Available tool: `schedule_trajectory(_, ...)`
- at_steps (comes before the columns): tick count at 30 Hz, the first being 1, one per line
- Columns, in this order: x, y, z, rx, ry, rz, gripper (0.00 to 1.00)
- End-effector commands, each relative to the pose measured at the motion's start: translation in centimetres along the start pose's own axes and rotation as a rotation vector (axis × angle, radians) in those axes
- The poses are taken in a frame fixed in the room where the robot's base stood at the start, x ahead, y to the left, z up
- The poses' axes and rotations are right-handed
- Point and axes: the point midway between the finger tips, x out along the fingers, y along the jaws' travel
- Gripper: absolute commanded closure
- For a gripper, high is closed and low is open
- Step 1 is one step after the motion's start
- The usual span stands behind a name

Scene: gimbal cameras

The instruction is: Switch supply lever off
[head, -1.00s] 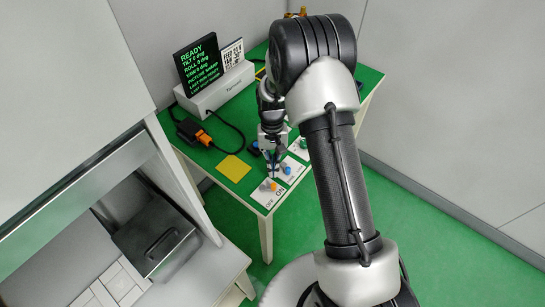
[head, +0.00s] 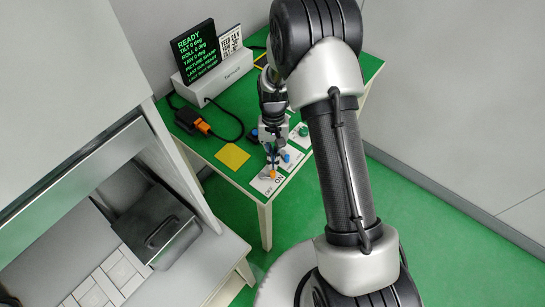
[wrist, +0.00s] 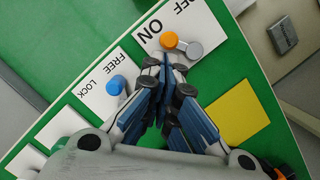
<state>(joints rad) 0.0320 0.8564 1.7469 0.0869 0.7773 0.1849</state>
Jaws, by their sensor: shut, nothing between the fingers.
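The supply lever has an orange knob (wrist: 170,40) and a grey body on a white card (wrist: 203,28) marked ON and OFF. In the wrist view the knob lies beside the word ON. The lever also shows in the head view (head: 273,174), small and partly covered by the fingers. My gripper (wrist: 167,66) is shut and empty. Its fingertips are right by the orange knob, on the table's inner side of it; I cannot tell whether they touch. In the head view my gripper (head: 272,162) points down over the front edge of the table.
A blue knob (wrist: 116,84) on a FREE/LOCK card is close beside my fingers. A yellow square (head: 232,156) lies on the green table (head: 218,130). A display (head: 194,55) on a white box stands behind, with an orange-and-black device (head: 192,121) in front.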

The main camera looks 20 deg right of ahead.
Motion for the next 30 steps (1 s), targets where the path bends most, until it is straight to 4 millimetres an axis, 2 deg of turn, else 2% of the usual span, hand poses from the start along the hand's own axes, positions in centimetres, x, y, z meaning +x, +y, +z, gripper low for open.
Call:
schedule_trajectory(20, 0.1, 0.5, 0.6, 0.129, -0.002, -0.032, 1.0)
schedule_trajectory(30, 0.2, 1.0, 1.4, 0.309, -0.002, -0.076, 1.0)
